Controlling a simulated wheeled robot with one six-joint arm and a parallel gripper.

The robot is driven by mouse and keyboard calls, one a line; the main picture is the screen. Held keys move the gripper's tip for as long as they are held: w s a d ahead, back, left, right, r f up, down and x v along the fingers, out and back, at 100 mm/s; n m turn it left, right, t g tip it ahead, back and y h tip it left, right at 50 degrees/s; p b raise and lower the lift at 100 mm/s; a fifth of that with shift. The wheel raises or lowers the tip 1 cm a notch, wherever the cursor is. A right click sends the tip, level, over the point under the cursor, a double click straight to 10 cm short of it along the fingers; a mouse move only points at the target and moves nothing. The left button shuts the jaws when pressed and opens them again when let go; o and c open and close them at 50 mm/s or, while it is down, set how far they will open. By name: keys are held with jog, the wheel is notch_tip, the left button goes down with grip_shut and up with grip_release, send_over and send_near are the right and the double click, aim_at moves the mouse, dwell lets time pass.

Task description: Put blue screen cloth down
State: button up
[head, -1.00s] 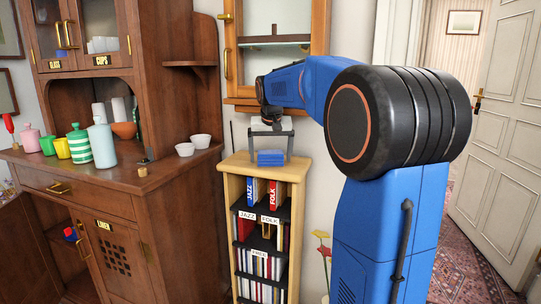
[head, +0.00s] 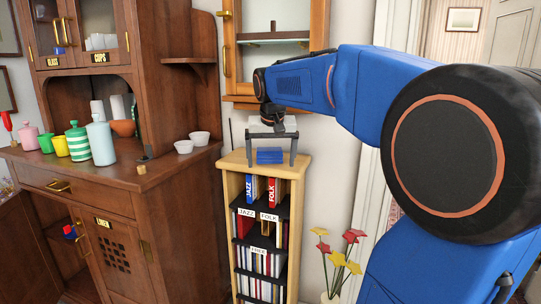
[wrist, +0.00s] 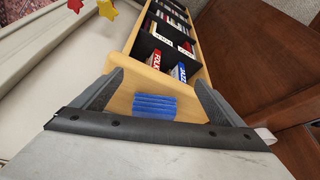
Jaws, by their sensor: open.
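The blue screen cloth (head: 270,156) is a small folded blue stack lying on the wooden top of the narrow record shelf (head: 236,160). My gripper (head: 271,162) is open above the shelf top, with one finger on each side of the cloth and a gap to it on both sides. In the wrist view, the cloth (wrist: 154,107) lies between the spread fingers (wrist: 157,84), on the pale shelf top (wrist: 122,100). Whether the fingertips touch the shelf top cannot be told.
A wooden cabinet (head: 180,215) with bottles, cups and white bowls (head: 192,141) stands left. A glass-door wall cabinet (head: 275,55) hangs behind my arm. Red and yellow flowers (head: 340,258) stand right of the shelf. Records (head: 262,263) fill its lower levels.

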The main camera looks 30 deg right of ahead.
jog(key=s+a+f+n, duration=0.1)
jog(key=s+a+f, duration=0.2)
jog(key=s, duration=0.3)
jog(key=s+a+f+n+y, duration=0.1)
jog(key=s+a+f, duration=0.2)
jog(key=s+a, duration=0.3)
jog(key=shift+s+f+n, duration=0.3)
jog(key=shift+s+n, duration=0.1)
jog(key=shift+s, duration=0.35)
jog(key=s+a+f+n, duration=0.1)
jog(key=s+a+f, duration=0.1)
jog(key=s+f, duration=0.2)
jog(key=s+a+f+n, duration=0.1)
jog(key=s+a+f, duration=0.1)
jog(key=s+f, duration=0.2)
jog(key=s+a+f+n+y, duration=0.1)
jog(key=s+a+f, duration=0.1)
jog(key=s+f, duration=0.2)
jog(key=shift+s+f+t, duration=0.15)
jog(key=shift+s+t, duration=0.25)
jog(key=shift+s, duration=0.6)
jog(key=shift+c, duration=1.2)
jog(key=shift+s+f, duration=0.2)
jog(key=c, duration=0.4)
jog(key=shift+o, duration=0.2)
